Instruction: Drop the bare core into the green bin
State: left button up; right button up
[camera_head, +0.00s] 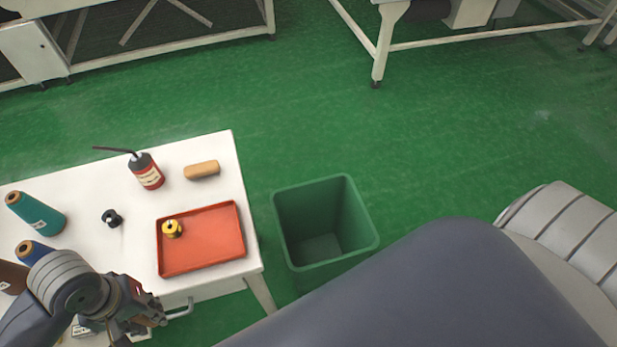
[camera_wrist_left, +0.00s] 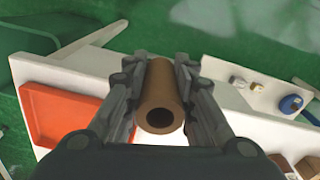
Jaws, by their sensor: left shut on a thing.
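The bare core, a brown hollow tube (camera_wrist_left: 161,100), is clamped between the fingers of my left gripper (camera_wrist_left: 160,92), its open end facing the left wrist camera. In the head view my left gripper (camera_head: 145,318) is at the table's near edge, left of the green bin, and the core cannot be made out there. The green bin (camera_head: 285,238) stands open on the floor right of the table, and its visible inside looks empty. My right gripper is not in view.
The white table (camera_head: 205,150) holds an orange-red tray (camera_head: 205,262) with a small yellow spool (camera_head: 172,229), a red oil can (camera_head: 148,172), a tan block (camera_head: 202,170), a small black part (camera_head: 111,218) and a teal cone (camera_head: 38,215). Green floor is clear behind the bin.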

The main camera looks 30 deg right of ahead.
aim_at(315, 261)
jog(key=k+l+u, duration=0.1)
jog(key=l+u, duration=0.25)
jog(key=l, duration=2.05)
